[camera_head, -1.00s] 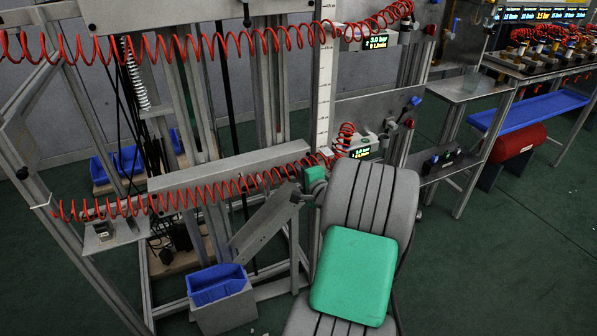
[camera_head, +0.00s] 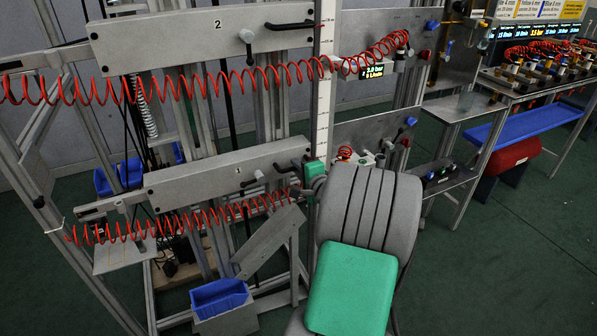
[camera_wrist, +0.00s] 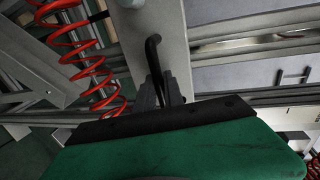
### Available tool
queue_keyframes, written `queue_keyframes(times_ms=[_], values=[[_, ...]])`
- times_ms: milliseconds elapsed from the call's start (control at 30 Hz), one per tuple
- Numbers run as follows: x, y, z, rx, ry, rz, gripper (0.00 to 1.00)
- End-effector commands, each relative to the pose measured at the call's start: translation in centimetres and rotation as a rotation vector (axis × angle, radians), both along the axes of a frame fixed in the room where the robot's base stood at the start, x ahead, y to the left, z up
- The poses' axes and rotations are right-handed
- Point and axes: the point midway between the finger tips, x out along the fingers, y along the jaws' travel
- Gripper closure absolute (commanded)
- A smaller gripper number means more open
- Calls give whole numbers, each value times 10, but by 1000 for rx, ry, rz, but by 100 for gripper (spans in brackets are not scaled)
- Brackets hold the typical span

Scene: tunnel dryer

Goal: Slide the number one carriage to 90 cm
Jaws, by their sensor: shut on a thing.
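The number one carriage (camera_head: 210,180) is a long grey bar marked 1, the lower of two on the frame, slightly tilted in the picture. A black handle (camera_wrist: 153,58) sits at its right end. My gripper (camera_wrist: 162,97) is shut on this handle; in the head view my green-and-grey arm partly hides the grip. A white upright scale (camera_head: 322,110) stands just right of the carriage's end. Its figures are too small to read.
The number two carriage (camera_head: 205,40) is above, with its own black handle. Red coiled hoses (camera_head: 180,222) hang across the frame. A blue bin (camera_head: 218,298) stands low in front. A bench with valves (camera_head: 540,75) is at the right.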

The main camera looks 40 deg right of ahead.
Motion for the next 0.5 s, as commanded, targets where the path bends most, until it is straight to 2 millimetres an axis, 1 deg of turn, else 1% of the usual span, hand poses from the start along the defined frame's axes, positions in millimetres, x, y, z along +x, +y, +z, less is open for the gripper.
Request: queue_keyframes(times_ms=[33,167,200,433,500], values=[[1,-1,3,-6,-7,0,100],[1,-1,2,-6,-6,-1,100],[1,-1,2,-6,-6,-1,84],[0,-1,-1,-3,-1,-2,66],[0,-1,-2,-2,-1,-2,66]])
